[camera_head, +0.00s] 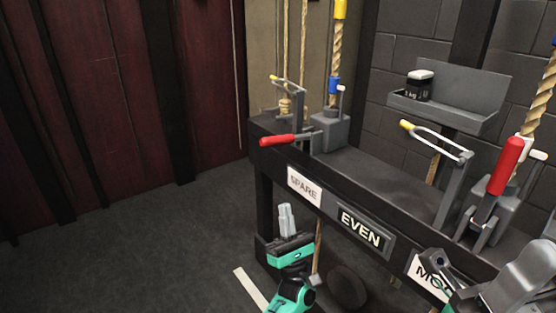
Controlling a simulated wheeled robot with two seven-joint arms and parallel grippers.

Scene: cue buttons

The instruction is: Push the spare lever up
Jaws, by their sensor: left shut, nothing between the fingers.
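The spare lever has a red handle (277,140) that sticks out to the left, roughly level, from a grey bracket on the dark rail. The white SPARE label (304,188) is on the rail's front below it. My left gripper (286,212), green with grey fingers, is shut and empty. It points up in front of the rail, below the SPARE label in the picture and apart from the lever. Part of my right arm, with what looks like its gripper (447,278), shows at the lower right. Its fingers are not clear.
A second red lever (507,165) stands upright at the right. Yellow-tipped bars (425,134) and ropes (335,55) rise by the rail (375,176). An EVEN sign (361,230) is on its front. A small weight (419,85) sits on a grey shelf. Open floor lies left.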

